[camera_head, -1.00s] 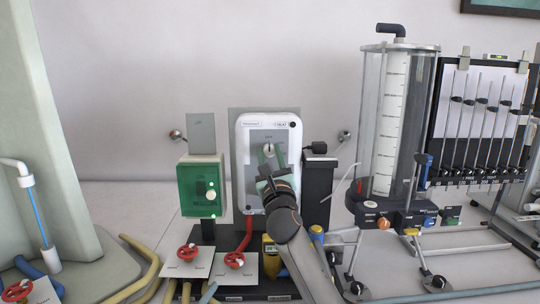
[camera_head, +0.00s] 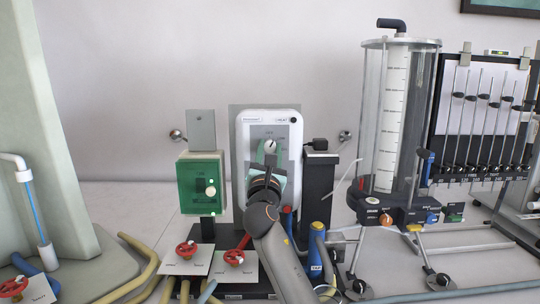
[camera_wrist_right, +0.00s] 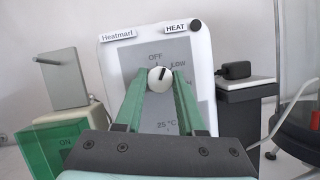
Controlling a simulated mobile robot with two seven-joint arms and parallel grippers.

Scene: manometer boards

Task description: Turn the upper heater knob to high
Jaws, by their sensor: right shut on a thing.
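The heater is a white upright panel (camera_head: 293,122) with a grey face in the middle of the head view. Its upper knob (camera_head: 270,147) is small, round and white with a dark pointer line. In the right wrist view the knob (camera_wrist_right: 160,79) sits under the words OFF and Low, its line tipped slightly right of upright. My right gripper (camera_head: 270,158) reaches it from below and in front. Its green fingers (camera_wrist_right: 160,88) are shut on the knob, one on each side. The lower part of the panel is hidden behind my arm. My left gripper is not in view.
A green switch box (camera_head: 190,195) stands left of the heater, and a black post (camera_head: 318,185) stands right. Red valve handles (camera_head: 186,249) and hoses lie in front. A clear cylinder (camera_head: 372,120) and tube board stand further right.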

